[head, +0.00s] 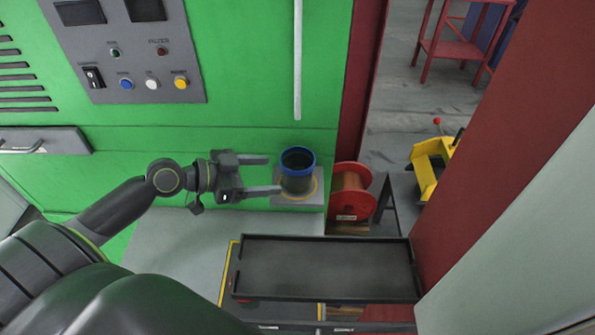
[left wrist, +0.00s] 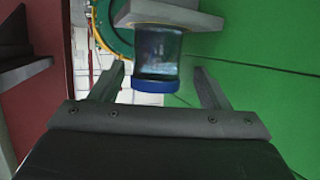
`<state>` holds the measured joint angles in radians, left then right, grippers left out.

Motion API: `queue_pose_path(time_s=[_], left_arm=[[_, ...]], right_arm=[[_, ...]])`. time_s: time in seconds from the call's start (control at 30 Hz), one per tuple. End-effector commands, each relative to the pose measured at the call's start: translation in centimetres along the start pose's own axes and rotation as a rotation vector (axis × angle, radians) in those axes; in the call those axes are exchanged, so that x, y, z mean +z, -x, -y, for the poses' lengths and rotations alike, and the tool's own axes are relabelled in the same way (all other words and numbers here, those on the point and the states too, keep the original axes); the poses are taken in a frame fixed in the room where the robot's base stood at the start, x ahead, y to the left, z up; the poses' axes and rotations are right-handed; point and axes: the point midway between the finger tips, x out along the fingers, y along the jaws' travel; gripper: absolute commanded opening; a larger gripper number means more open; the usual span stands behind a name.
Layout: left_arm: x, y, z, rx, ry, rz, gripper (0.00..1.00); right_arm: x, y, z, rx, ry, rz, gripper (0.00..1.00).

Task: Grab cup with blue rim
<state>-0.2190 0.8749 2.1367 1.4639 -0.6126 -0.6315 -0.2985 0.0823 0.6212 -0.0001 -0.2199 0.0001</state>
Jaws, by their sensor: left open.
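The cup with the blue rim (head: 298,172) stands upright on a small grey ledge (head: 312,200) at the green machine's front in the head view. My left gripper (head: 268,175) is open, to the left of the cup, with its fingers pointing right toward it. In the left wrist view the cup (left wrist: 158,52) appears upside down, its blue rim lying across the gap between the fingers of the left gripper (left wrist: 160,85). The fingers look apart from the cup, with nothing held. My right gripper is not in view.
A dark tray (head: 325,268) lies below the ledge. A red spool (head: 352,192) stands right of the cup, near a dark red post (head: 362,80). A white vertical bar (head: 298,60) is on the green panel above the cup. A yellow object (head: 430,165) stands farther right.

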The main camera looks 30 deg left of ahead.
Motion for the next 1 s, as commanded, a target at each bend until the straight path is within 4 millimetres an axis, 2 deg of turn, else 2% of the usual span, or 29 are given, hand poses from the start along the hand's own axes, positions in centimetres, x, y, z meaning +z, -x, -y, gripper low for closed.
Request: queue_pose_path(time_s=[0.3, 0.67, 1.0], left_arm=[[-0.2, -2.6, 0.0, 0.000, 0.003, -0.003, 0.70], [-0.4, -4.0, -0.1, 0.000, 0.003, -0.002, 0.70], [-0.4, -7.4, -0.3, 0.000, 0.004, -0.002, 0.70]], right_arm=[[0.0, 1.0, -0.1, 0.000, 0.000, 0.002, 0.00], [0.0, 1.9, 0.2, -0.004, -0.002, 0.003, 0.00], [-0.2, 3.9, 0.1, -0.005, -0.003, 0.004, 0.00]])
